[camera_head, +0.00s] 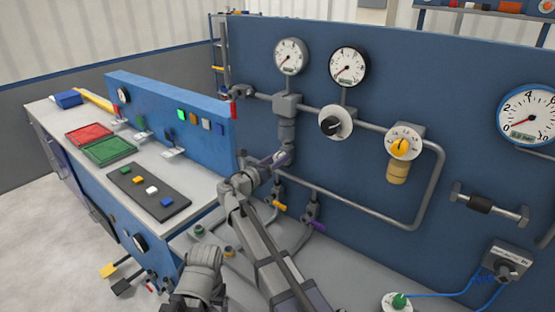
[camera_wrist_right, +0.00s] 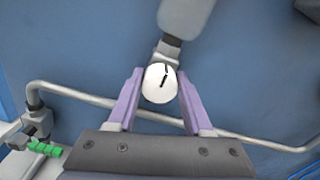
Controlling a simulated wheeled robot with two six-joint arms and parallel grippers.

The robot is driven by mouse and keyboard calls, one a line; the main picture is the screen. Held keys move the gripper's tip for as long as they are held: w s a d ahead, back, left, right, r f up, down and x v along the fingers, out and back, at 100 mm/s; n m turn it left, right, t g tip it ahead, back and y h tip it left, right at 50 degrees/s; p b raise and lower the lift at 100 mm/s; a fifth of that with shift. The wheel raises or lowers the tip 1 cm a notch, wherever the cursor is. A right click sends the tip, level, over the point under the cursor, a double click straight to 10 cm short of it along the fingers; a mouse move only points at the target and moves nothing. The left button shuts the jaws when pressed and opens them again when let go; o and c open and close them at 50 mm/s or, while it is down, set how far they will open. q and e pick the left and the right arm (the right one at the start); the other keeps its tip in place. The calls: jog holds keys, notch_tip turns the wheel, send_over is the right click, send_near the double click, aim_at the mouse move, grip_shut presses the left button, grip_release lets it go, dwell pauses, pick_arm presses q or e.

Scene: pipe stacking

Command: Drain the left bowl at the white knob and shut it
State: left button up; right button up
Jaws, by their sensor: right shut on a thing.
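The left bowl (camera_head: 287,131) is a grey cylinder hanging below a grey block on the blue panel's pipework. Its lower end also shows in the right wrist view (camera_wrist_right: 187,15). The white knob (camera_wrist_right: 158,84), with a dark mark across its face, sits at the bottom of this bowl. My right gripper (camera_wrist_right: 160,88) has its purple fingers on both sides of the knob and is shut on it. In the head view my right gripper (camera_head: 277,160) is just under the bowl and hides the knob there.
A regulator with a yellow dial (camera_head: 402,145) and a yellowish bowl (camera_head: 397,172) is to the right. A black knob (camera_head: 331,123) is between them. Valves with a yellow handle (camera_head: 279,205) and a purple handle (camera_head: 319,227) are below. A grey pipe (camera_wrist_right: 85,95) runs behind my fingers.

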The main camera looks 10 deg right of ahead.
grip_shut()
jog(key=shift+m, duration=0.3)
jog(key=m, duration=0.3)
jog(key=shift+s+m, duration=0.1)
jog(key=shift+m, duration=0.3)
jog(key=m, duration=0.4)
jog(key=shift+d+m, duration=0.1)
jog(key=shift+m, duration=0.2)
jog(key=m, duration=0.4)
jog(key=shift+s+f+m, duration=0.1)
jog(key=shift+f+m, duration=0.05)
jog(key=shift+m, duration=0.15)
jog(key=shift+d+m, duration=0.1)
jog(key=shift+m, duration=2)
jog(key=shift+f, duration=0.1)
